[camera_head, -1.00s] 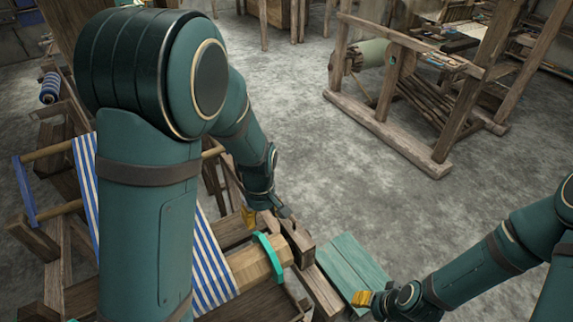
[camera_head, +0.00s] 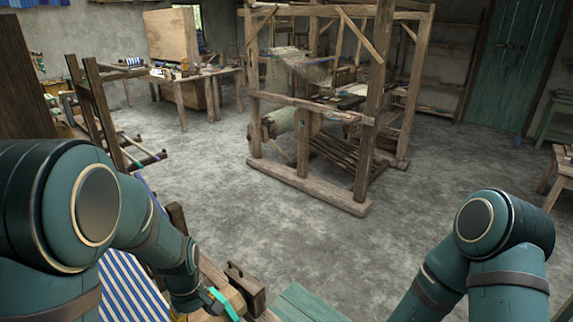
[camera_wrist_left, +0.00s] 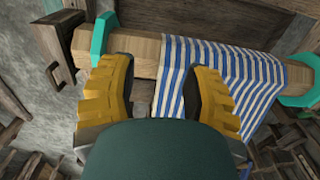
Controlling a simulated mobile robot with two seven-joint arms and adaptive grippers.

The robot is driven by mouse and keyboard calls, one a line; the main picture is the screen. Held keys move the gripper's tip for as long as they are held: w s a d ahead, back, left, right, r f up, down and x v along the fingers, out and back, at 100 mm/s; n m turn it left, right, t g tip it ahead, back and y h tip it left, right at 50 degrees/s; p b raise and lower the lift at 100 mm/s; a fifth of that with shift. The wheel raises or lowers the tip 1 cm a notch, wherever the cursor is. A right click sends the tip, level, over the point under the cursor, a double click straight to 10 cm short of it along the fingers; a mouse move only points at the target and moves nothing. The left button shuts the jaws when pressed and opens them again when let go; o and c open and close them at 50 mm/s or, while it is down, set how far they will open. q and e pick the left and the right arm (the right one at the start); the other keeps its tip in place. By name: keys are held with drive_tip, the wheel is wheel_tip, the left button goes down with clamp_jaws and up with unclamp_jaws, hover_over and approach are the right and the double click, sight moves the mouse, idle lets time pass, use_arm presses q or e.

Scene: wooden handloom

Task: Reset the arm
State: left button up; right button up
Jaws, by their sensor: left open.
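My left arm comes in from the left in the head view and reaches down to the wooden beam (camera_head: 234,300) at the lower edge. Its gripper is mostly cut off there. In the left wrist view, the two yellow fingers of my left gripper (camera_wrist_left: 157,85) are apart with nothing gripped between them. They are close to the beam (camera_wrist_left: 147,50), which carries blue-and-white striped cloth (camera_wrist_left: 218,75). I cannot tell whether they touch it. My right arm (camera_head: 490,240) is bent at the lower right, and its gripper is below the frame.
A large wooden loom frame (camera_head: 312,190) stands across the floor. A table (camera_head: 200,78) is at the back left, and a green door (camera_head: 520,70) at the back right. A green board (camera_head: 305,303) lies at the bottom. The grey floor (camera_head: 300,235) between is clear.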

use_arm(q)
drive_tip(key=s+d+f+m+t+h+b, duration=0.1)
drive_tip(key=s+d+f+m, duration=0.3)
drive_tip(key=f, duration=0.5)
drive_tip(key=s+d+f+m+t+h+b, duration=0.1)
drive_tip(key=s+d+f+m+h, duration=0.2)
drive_tip(key=f, duration=0.6)
drive_tip(key=s+d+m, duration=0.1)
drive_tip(key=s+d, duration=0.1)
drive_tip(key=d, duration=0.1)
drive_tip(key=shift+s+d+b, duration=0.15)
drive_tip(key=shift+s+b, duration=0.1)
drive_tip(key=shift+b, duration=0.05)
use_arm(e)
drive_tip(key=f, duration=0.1)
drive_tip(key=s+f, duration=0.1)
drive_tip(key=shift+a+f, duration=0.1)
drive_tip(key=shift+f, duration=0.25)
